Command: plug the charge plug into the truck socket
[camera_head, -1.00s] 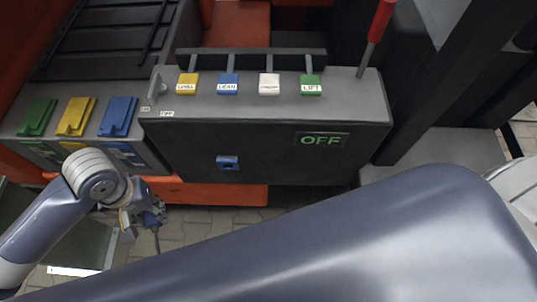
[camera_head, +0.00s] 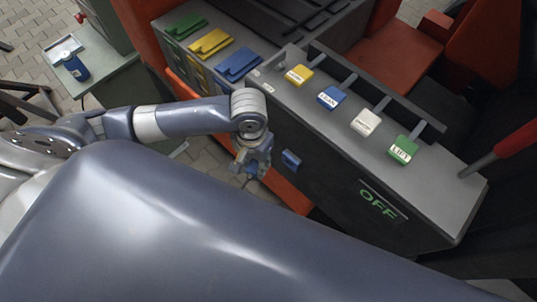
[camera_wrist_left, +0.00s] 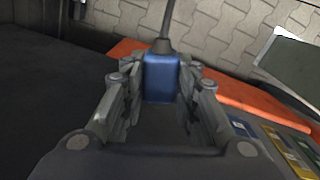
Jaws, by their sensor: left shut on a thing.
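My left gripper (camera_head: 252,160) is shut on the blue charge plug (camera_wrist_left: 161,78). In the left wrist view the plug sits between the two fingers, with a dark cable rising from its far end. In the head view the plug is mostly hidden by the gripper. The blue truck socket (camera_head: 291,160) is on the dark front panel of the truck, just right of the gripper. The gripper hangs in front of the panel, and a small gap shows between it and the socket. The right gripper is not in view.
The truck's console (camera_head: 370,100) carries yellow, blue, white and green labelled levers; its panel reads OFF. Green, yellow and blue pedals (camera_head: 210,42) lie left of it. A grey-green stand (camera_head: 105,85) with a blue item is at the upper left. Paved floor (camera_head: 30,60) lies around it.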

